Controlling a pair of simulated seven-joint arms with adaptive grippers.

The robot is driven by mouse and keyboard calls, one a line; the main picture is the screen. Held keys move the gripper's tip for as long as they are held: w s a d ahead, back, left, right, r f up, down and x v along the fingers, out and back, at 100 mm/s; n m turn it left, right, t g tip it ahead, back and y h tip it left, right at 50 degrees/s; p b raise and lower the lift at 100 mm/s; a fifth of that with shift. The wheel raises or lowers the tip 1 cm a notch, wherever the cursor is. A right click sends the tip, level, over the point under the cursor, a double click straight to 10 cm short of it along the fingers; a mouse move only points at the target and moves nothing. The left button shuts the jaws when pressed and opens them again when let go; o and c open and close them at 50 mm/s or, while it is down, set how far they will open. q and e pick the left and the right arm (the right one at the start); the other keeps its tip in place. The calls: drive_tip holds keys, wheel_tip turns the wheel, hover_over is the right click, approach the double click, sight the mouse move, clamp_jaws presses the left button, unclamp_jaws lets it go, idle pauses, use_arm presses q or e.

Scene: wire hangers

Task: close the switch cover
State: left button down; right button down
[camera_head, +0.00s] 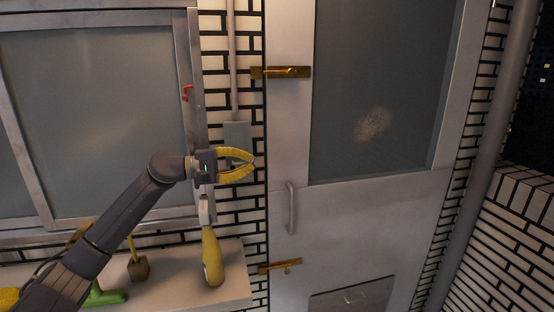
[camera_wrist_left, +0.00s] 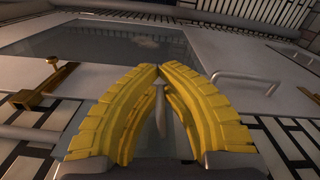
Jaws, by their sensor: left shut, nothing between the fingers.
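A small grey switch box (camera_head: 237,133) is on the tiled wall left of the door, below a vertical conduit. Its cover cannot be told apart clearly, and its lower part is partly hidden by my gripper. My left gripper (camera_head: 252,164) is at the lower edge of the box in the head view. Its yellow fingers are shut, tips together, with nothing held. Whether the fingers touch the box cannot be told. My right gripper is not in view.
A grey door (camera_head: 350,215) with a handle (camera_head: 292,207) and brass latches (camera_head: 286,72) is right of the box. A framed window (camera_head: 100,110) is to the left. A ledge (camera_head: 180,285) below holds a yellow bottle-like thing (camera_head: 211,255) and a small brush (camera_head: 138,268).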

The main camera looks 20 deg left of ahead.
use_arm(q)
drive_tip(key=shift+w+a+f, duration=0.55)
drive_tip(key=shift+w+a, duration=0.2)
drive_tip(key=shift+w+f, duration=0.1)
drive_tip(key=shift+f, duration=0.25)
drive_tip(key=c, duration=2.1)
unclamp_jaws()
drive_tip(key=shift+c, duration=0.2)
drive_tip(key=o, duration=0.6)
drive_tip(key=shift+a+r, duration=0.1)
drive_tip(key=shift+a, duration=0.1)
drive_tip(key=shift+r, duration=0.2)
